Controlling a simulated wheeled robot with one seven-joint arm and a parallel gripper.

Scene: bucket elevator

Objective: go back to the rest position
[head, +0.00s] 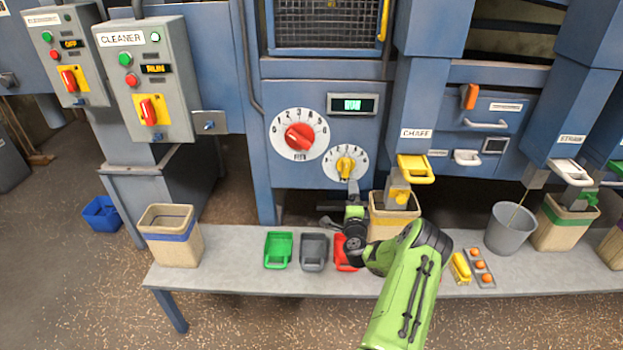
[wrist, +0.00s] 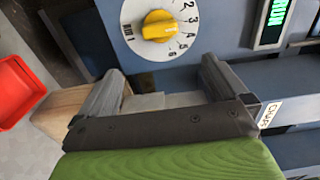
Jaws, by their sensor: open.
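My gripper (head: 338,205) is above the bench, in front of the machine panel and just below the yellow knob dial (head: 345,166). In the wrist view its two dark fingers (wrist: 160,78) are spread apart with nothing between them. The yellow knob (wrist: 160,27) lies beyond the fingertips, apart from them. In the head view my green arm comes up from the lower right and covers part of the bench and of the red scoop (head: 345,262).
The bench (head: 225,275) holds a blue-banded bin (head: 171,250), a green scoop (head: 278,248), a grey scoop (head: 314,250), a yellow-banded bin (head: 385,230) and a grey bucket (head: 508,228). The chaff spout (head: 414,135) stands close right of my gripper. Control boxes (head: 150,85) hang left.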

